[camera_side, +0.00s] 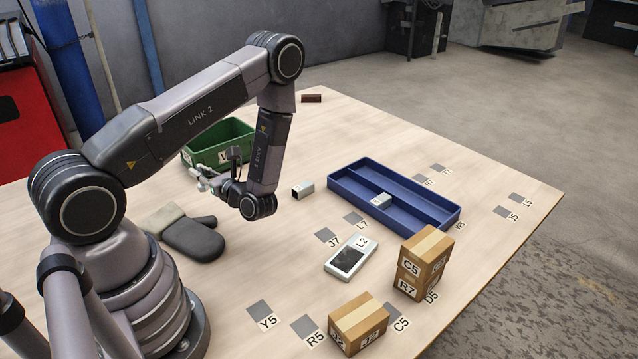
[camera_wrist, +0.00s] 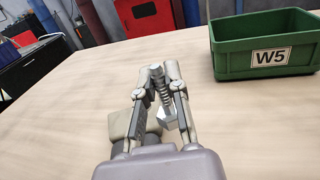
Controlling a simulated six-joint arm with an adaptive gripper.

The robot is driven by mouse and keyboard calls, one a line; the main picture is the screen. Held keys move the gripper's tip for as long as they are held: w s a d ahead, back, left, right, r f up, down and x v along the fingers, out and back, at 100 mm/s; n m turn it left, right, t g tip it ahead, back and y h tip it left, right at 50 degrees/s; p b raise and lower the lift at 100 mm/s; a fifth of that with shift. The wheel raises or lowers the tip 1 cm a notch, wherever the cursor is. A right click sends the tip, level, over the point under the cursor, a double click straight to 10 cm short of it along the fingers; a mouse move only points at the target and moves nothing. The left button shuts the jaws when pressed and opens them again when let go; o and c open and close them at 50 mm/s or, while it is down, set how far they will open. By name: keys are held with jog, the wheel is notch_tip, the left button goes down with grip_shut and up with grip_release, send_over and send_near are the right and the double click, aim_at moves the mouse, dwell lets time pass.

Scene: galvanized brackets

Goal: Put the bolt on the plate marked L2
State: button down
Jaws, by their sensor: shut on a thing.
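My gripper (camera_side: 205,183) hangs above the table, in front of the green bin in the side view. In the wrist view my gripper (camera_wrist: 163,76) is shut on a grey metal bolt (camera_wrist: 163,92), with the thread between the fingers and a hex head towards the camera. In the side view the bolt is too small to make out clearly. A flat white device with a dark plate (camera_side: 347,260) lies on the table to the right of my gripper, and its label reads L2. The bolt is well apart from it.
A green bin (camera_wrist: 266,66) marked W5 stands behind my gripper. A blue divided tray (camera_side: 425,214) holds a small metal piece (camera_side: 381,199); another piece (camera_side: 302,190) lies beside it.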

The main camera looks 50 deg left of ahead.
jog(key=s+d+f+n+g+h, duration=0.1)
jog(key=s+d+n+g+h, duration=0.3)
jog(key=s+n+g+h, duration=0.35)
jog(key=s+d+n+g+h, duration=0.4)
jog(key=s+n+g+h, duration=0.3)
jog(key=s+h, duration=0.1)
jog(key=w+d+f+n+t+h, duration=0.1)
jog(key=d+f+n+t+h, duration=0.1)
jog(key=d+n+h, duration=0.4)
jog(key=w+d+f+n+t+h, duration=0.1)
jog(key=d+f+n+t+h, duration=0.2)
jog(key=h, duration=0.5)
jog(key=w+d+r+n+t+h, duration=0.6)
jog(key=w+d+r+n+t, duration=0.15)
jog(key=d+t, duration=0.2)
jog(key=n+t+y, duration=0.2)
jog(key=n+t, duration=0.6)
jog(key=t, duration=0.5)
send_over(352, 253)
jog(key=s, duration=0.1)
notch_tip(352, 253, down, 6)
jog(key=shift+a+r, duration=0.1)
jog(key=shift+r, duration=0.05)
jog(key=shift+w+f, duration=0.45)
jog(key=shift+f, duration=0.1)
jog(key=shift+w+f, duration=0.1)
jog(key=shift+f, duration=1.55)
